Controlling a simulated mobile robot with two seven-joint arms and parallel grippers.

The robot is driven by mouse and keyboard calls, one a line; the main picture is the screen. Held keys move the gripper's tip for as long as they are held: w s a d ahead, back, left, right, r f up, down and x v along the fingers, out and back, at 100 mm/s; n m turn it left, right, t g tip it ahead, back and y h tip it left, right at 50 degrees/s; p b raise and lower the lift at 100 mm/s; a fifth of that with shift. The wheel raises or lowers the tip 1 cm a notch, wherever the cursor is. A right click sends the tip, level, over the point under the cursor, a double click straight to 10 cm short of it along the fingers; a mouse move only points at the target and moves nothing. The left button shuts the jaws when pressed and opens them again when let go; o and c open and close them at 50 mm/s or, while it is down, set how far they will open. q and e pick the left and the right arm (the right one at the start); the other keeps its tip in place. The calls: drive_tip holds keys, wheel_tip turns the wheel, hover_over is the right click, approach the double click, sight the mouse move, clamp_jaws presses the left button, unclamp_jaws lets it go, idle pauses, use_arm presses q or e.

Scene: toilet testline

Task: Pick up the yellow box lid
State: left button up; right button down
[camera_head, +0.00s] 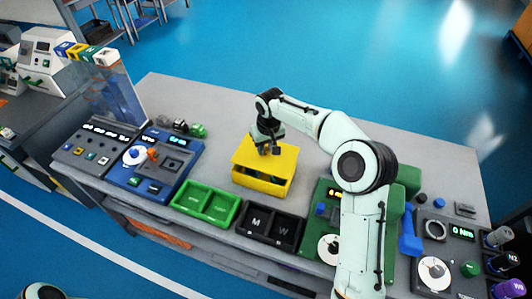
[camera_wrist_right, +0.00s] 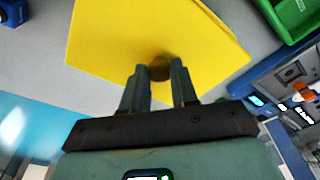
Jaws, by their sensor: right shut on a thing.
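The yellow box (camera_head: 262,185) stands near the middle of the grey table, behind the trays. Its yellow lid (camera_head: 284,164) sits slightly raised and tilted over it, with a dark gap at the front between lid and box. My right gripper (camera_head: 268,150) is over the lid, pointing down, shut on the lid's small round knob. In the right wrist view the lid (camera_wrist_right: 120,50) fills the top middle, and the two fingers (camera_wrist_right: 160,75) close on the dark knob (camera_wrist_right: 160,70). The knob is mostly hidden by the fingers in the head view. My left gripper is not in view.
A green tray (camera_head: 207,187) and a black tray marked M and W (camera_head: 249,232) lie in front of the box. A blue test panel (camera_head: 150,178) is to the left. A green panel (camera_head: 318,243) is partly behind my right arm. The table behind the box is clear.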

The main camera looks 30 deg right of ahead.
wheel_tip(320, 180, up, 16)
drive_tip(key=p, duration=0.3)
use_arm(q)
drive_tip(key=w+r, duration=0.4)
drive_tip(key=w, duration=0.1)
use_arm(e)
drive_tip(key=b, duration=0.2)
hover_over(265, 153)
drive_tip(key=f, duration=1.2)
drive_tip(key=shift+w+d, duration=0.2)
drive_tip(key=shift+w, duration=0.05)
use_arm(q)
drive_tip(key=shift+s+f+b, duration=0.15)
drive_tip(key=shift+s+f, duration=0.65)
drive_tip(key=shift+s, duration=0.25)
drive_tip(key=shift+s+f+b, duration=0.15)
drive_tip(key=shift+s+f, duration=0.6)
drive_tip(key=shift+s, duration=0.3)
use_arm(e)
drive_tip(key=shift+w+f, duration=0.15)
drive_tip(key=shift+f, duration=2.95)
drive_tip(key=shift+f, duration=0.65)
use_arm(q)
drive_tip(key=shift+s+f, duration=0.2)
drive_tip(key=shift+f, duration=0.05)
use_arm(e)
drive_tip(key=c, duration=0.9)
unclamp_jaws()
drive_tip(key=shift+o, duration=0.2)
